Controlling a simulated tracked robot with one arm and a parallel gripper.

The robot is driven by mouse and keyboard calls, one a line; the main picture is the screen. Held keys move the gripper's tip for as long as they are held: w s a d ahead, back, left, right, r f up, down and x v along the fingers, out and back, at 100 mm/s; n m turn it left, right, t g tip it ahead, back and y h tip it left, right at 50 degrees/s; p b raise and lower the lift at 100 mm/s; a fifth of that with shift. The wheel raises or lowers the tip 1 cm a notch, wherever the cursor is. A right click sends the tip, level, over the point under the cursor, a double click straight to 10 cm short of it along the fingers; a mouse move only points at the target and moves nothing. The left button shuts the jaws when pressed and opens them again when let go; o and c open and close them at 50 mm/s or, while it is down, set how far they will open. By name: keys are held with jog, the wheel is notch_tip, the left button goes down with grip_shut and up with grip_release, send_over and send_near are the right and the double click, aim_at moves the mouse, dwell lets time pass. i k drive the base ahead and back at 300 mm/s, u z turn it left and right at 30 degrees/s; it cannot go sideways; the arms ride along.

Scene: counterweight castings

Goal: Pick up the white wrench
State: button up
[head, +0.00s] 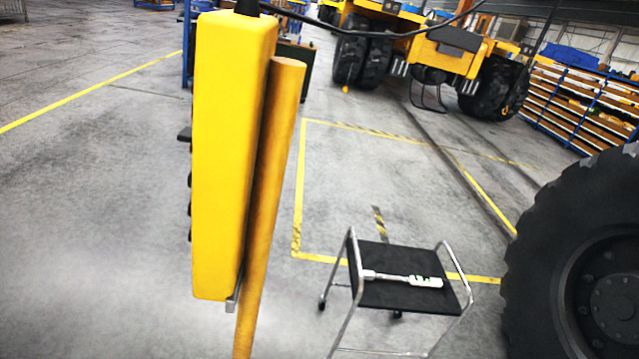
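The white wrench (402,279) lies flat on the black top of a small metal cart (385,257) in the lower right of the head view. It has a greenish patch near its right end. Nothing touches it from above. I cannot see my gripper in this view.
A tall yellow box (230,150) with a dark cable at its top and an orange-yellow pole (268,200) stand close in front, left of the cart. A large black tyre (580,260) is at the right. Open grey floor (90,220) lies to the left.

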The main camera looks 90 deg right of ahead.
aim_at(369, 276)
jog(key=z, duration=0.25)
jog(key=i, duration=0.1)
jog(key=z, duration=3.35)
jog(key=i, duration=0.15)
jog(key=u, duration=0.55)
jog(key=k, duration=0.85)
jog(key=z, duration=0.15)
jog(key=i, duration=0.9)
jog(key=u, duration=0.1)
